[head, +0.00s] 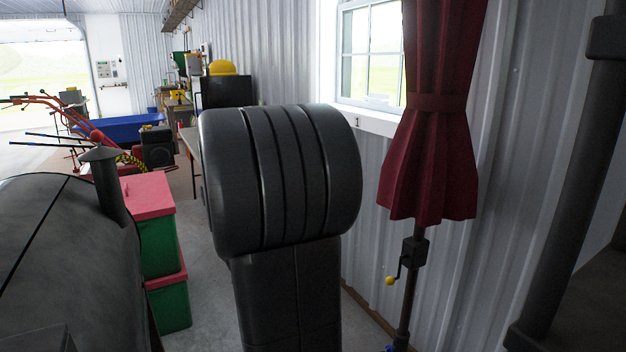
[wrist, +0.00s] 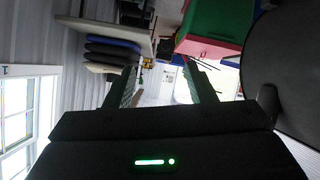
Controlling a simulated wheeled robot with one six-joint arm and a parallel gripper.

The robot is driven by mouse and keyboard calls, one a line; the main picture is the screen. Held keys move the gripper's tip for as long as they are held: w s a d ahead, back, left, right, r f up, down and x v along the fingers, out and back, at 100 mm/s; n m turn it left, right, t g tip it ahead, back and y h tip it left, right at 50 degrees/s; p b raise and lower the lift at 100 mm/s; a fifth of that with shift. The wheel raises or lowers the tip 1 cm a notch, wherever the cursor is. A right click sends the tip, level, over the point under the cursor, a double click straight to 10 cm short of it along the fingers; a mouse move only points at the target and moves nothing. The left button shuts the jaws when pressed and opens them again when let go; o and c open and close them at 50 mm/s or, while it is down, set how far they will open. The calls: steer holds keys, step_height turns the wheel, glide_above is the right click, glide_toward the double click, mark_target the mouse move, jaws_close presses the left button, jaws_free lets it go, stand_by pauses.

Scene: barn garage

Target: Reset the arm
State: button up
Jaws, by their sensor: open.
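My gripper (wrist: 160,88) shows in the wrist view with its two fingers spread apart. Nothing is between the fingers. In the head view a large black rounded arm link of mine fills the middle, and the gripper itself is hidden there. The wrist view is turned on its side, with the window at its left and the boxes at its upper right.
A dark rounded tank (head: 60,265) stands close at left, beside stacked green boxes with red lids (head: 150,208). A red curtain (head: 432,120) hangs by the window (head: 371,55) at right. A blue-topped table (head: 118,127) stands farther back. Some grey floor (head: 205,285) is clear.

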steer(key=s+d+f+m+g+h+b, duration=0.2)
steer(key=s+d+f+b, duration=0.4)
steer(key=d+f, duration=0.5)
steer(key=s+d+f+m+g+h+b, duration=0.1)
steer(key=s+d+f+g+h+b, duration=0.3)
steer(key=s+d+f+b, duration=0.3)
steer(key=shift+s+d+f+m+h, duration=0.5)
steer(key=shift+s+d+f, duration=1.7)
steer(key=shift+f, duration=1.5)
